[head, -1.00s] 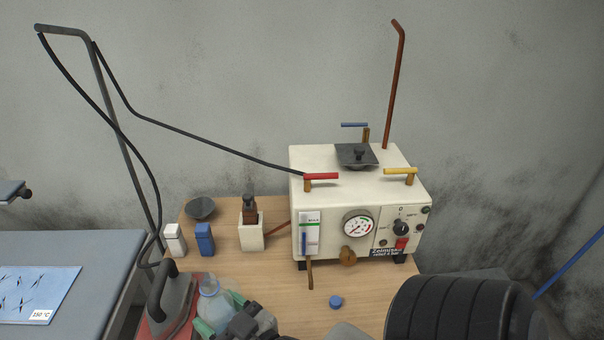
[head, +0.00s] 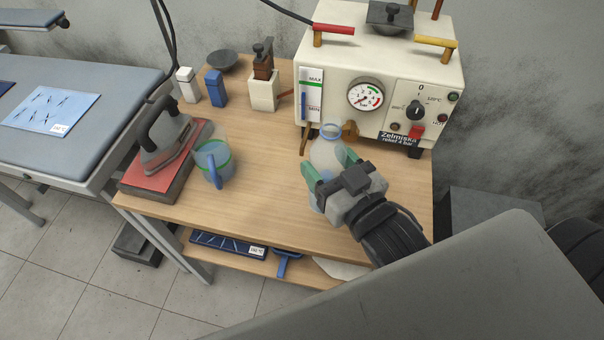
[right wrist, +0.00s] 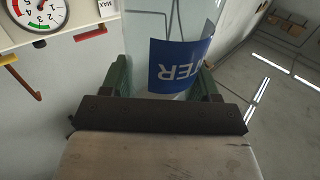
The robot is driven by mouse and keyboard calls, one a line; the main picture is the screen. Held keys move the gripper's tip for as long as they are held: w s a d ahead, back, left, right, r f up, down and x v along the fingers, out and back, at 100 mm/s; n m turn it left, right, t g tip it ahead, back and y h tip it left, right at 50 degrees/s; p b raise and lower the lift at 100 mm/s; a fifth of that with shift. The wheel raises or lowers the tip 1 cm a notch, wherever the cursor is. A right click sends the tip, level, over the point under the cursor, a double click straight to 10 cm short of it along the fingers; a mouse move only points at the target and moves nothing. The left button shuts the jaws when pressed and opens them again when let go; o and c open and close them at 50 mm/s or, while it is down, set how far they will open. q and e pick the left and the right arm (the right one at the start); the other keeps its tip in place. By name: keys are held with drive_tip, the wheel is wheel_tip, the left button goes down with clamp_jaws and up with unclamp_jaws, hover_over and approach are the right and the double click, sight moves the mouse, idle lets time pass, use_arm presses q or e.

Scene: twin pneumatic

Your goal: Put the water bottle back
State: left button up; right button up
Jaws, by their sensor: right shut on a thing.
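The clear water bottle (head: 325,155) is in front of the left part of the white steam generator (head: 370,85). My right gripper (head: 332,172) is shut on it, with a green finger on each side. In the right wrist view the bottle's blue label (right wrist: 180,65) shows between the green fingers (right wrist: 160,82). The bottle looks roughly upright, with its open neck on top. I cannot tell whether its base touches the wooden table (head: 265,195). My left gripper is not in view.
A measuring jug (head: 214,165) with a blue handle stands beside the iron (head: 165,140) on its red pad. White and blue small containers (head: 216,90) and a dark bowl (head: 222,61) are at the back left. The table's middle, left of the bottle, is clear.

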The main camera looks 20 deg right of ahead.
use_arm(q)
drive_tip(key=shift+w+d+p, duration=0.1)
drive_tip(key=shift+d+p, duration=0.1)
drive_tip(key=shift+p, duration=0.55)
use_arm(e)
drive_tip(key=w+a+f, duration=0.3)
drive_tip(key=w+f, duration=0.6)
drive_tip(key=f, duration=0.1)
drive_tip(key=shift+a, duration=0.2)
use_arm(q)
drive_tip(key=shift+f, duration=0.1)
use_arm(e)
drive_tip(key=shift+w, duration=0.1)
drive_tip(key=shift+f, duration=0.15)
drive_tip(key=o, duration=1.2)
